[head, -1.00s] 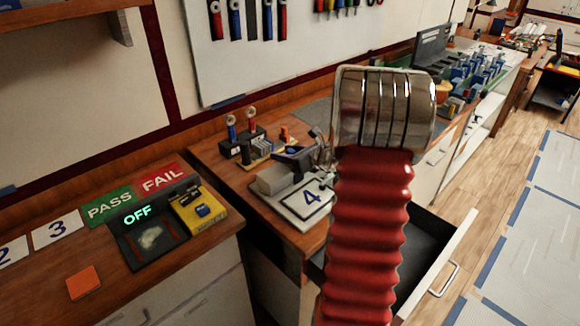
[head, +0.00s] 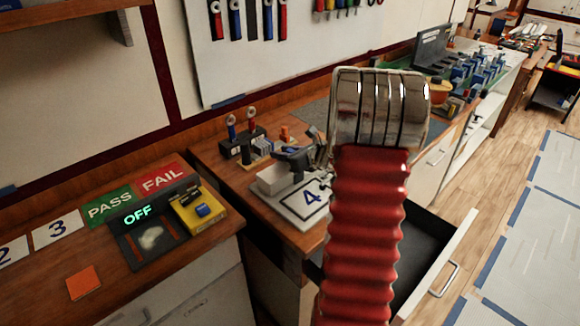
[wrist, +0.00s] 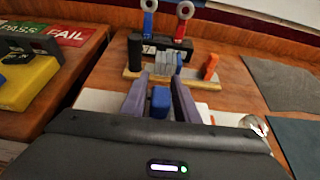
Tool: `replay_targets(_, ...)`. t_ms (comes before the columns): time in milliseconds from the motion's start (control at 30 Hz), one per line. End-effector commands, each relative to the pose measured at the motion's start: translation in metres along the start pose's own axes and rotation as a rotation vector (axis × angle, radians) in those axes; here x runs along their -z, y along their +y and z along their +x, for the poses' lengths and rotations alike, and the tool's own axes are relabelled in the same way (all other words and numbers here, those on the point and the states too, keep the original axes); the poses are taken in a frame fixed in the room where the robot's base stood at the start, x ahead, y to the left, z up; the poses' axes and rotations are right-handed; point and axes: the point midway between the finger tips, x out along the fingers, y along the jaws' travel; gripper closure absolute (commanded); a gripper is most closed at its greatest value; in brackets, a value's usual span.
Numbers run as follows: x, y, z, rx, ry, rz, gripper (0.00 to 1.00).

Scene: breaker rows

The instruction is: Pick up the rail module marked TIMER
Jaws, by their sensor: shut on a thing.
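My gripper (wrist: 157,88) has its two grey-purple fingers closed around a small blue block (wrist: 160,99) in the wrist view. No marking can be read on the block, so I cannot tell whether it says TIMER. In the head view my gripper (head: 296,160) is over the bench corner, above the white mat marked 4 (head: 303,208); the held block is hidden there. Several grey rail modules (wrist: 167,62) stand on a wooden-based rail (wrist: 192,73) beyond the fingertips, with an orange end piece (wrist: 211,67). Their labels are too small to read.
A black holder (wrist: 180,50) with red and blue handled tools stands behind the rail. A yellow box (head: 199,211) and an OFF display unit (head: 150,236) stand on the left bench. An open drawer (head: 440,262) juts out below right. A grey mat (wrist: 281,82) lies clear at right.

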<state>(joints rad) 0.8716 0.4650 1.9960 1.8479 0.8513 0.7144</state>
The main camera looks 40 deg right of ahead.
Motion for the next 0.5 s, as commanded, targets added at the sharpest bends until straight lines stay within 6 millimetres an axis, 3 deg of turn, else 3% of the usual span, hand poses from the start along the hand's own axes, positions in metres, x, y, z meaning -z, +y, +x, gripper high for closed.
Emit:
replay_targets(200, -0.0003, -0.0002, -0.0001, 0.000, -0.001, 0.000, 0.97)
replay_targets(500, -0.0034, -0.0004, -0.0013, 0.001, -0.001, -0.001, 0.97)
